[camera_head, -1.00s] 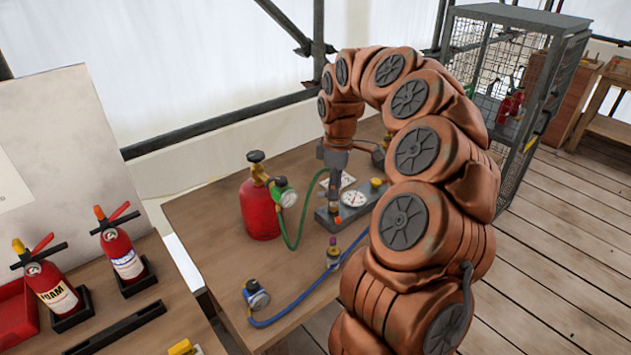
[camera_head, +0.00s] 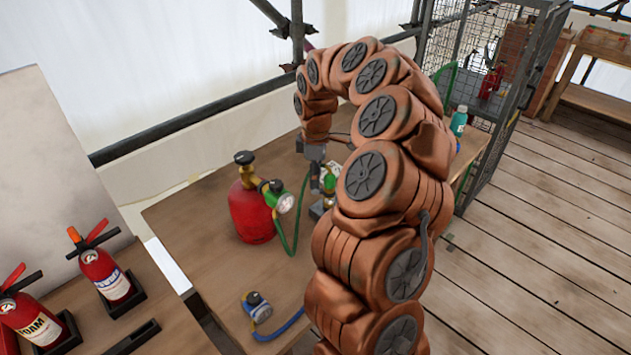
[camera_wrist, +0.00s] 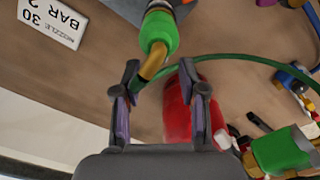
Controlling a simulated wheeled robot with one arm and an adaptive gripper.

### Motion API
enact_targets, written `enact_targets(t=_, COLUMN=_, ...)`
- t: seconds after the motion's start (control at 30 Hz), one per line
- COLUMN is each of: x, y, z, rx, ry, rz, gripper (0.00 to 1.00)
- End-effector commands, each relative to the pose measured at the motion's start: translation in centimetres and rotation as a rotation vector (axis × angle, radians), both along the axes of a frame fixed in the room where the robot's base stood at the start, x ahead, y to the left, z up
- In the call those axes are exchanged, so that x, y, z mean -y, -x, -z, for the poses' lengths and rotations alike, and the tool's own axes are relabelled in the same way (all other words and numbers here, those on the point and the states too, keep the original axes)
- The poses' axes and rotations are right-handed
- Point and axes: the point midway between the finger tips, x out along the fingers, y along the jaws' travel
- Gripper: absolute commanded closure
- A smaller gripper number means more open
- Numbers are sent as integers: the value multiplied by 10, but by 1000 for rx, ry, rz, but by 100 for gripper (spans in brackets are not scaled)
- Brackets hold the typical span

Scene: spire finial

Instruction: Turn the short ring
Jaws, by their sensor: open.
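My gripper (camera_wrist: 163,80) is open in the wrist view, with one finger on each side of a brass stem (camera_wrist: 153,62). A green ring (camera_wrist: 159,35) sits on this stem just beyond the fingertips. I cannot tell whether a finger touches the stem. A second green collar (camera_wrist: 282,150) shows at the lower right. I cannot tell which ring is the short one. In the head view my gripper (camera_head: 320,178) is over the table beside a green fitting (camera_head: 329,180), partly hidden by my arm.
A red cylinder (camera_head: 250,212) with a gauge (camera_head: 285,203) stands left of my gripper, its green hose (camera_head: 296,228) close by. A blue-bodied gauge (camera_head: 257,307) lies at the front. Fire extinguishers (camera_head: 105,275) stand at the left, a wire cage (camera_head: 475,70) behind.

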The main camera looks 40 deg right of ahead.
Motion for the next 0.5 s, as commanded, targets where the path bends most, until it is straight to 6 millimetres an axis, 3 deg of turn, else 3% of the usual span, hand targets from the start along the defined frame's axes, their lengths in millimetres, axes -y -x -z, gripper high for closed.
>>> enact_targets(t=0.2, x=1, y=1, z=25, rx=-3, ry=-1, rz=3, gripper=58)
enact_targets(t=0.5, x=1, y=1, z=36, rx=-1, ry=-1, rz=3, gripper=58)
